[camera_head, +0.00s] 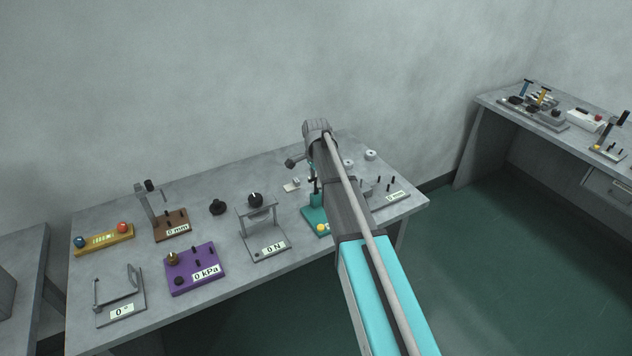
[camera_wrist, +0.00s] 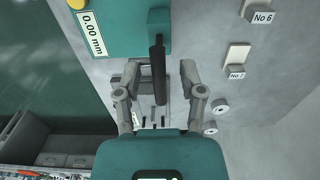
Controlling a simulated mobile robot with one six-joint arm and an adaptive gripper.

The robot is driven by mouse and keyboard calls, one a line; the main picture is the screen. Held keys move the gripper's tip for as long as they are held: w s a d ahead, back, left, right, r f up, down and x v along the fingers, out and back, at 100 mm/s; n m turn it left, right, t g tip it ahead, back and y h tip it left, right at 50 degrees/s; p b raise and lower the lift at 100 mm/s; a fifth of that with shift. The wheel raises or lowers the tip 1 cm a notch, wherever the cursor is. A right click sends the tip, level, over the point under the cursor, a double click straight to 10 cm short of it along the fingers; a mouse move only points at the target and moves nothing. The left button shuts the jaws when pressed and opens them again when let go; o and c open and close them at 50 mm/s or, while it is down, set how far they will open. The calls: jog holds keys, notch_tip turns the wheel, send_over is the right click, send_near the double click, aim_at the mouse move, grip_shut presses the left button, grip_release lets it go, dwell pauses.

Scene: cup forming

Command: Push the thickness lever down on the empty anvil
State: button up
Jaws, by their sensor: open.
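The teal thickness gauge (camera_head: 312,216) stands near the front of the main table, partly hidden behind my arm. In the wrist view the gauge (camera_wrist: 124,24) fills the top, with a label reading 0.00 mm and a yellow button. Its black thickness lever (camera_wrist: 158,62) sticks out toward my wrist camera. My gripper (camera_wrist: 160,68) is open, with one finger on each side of the lever and a visible gap on both sides. It looks empty. The anvil is hidden in both views, so I cannot tell what is on it. In the head view my arm hides the gripper fingers.
A silver-grey force stand (camera_head: 264,236) reading 0 N and a purple pressure box (camera_head: 190,271) stand left of the gauge. Tags No 6 (camera_wrist: 262,14) and No 7 (camera_wrist: 237,60) lie beside it, with white rings (camera_wrist: 220,106) nearby. A second table (camera_head: 560,140) stands right.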

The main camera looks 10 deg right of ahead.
jog(key=shift+c, duration=0.2)
jog(key=shift+d, duration=0.1)
grip_shut()
jog(key=shift+d, duration=0.1)
